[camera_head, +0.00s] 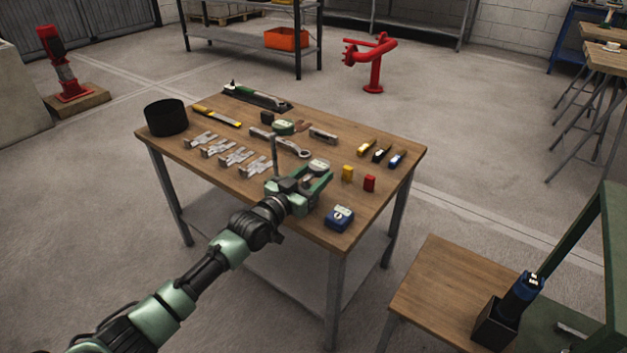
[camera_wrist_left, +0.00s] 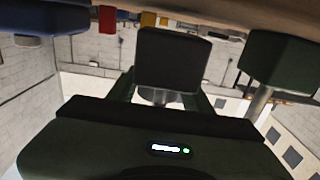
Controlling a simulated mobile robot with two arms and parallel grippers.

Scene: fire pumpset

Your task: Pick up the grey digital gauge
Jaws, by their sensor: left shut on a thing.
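The grey digital gauge (camera_head: 319,165) is at the tip of my left gripper (camera_head: 308,180), above the right part of the wooden table. In the left wrist view, which looks upside down, the gauge shows as a dark grey block (camera_wrist_left: 174,60) with a short metal stem. My left gripper (camera_wrist_left: 165,98) is shut on it, with green fingers on both sides of the stem. The gauge's display is too small to read. I cannot tell whether the gauge touches the tabletop. My right gripper is in neither view.
A green gauge (camera_head: 283,127) stands behind the gripper and a blue gauge (camera_head: 339,218) near the front edge. Yellow (camera_head: 348,172) and red (camera_head: 369,183) blocks sit to the right.

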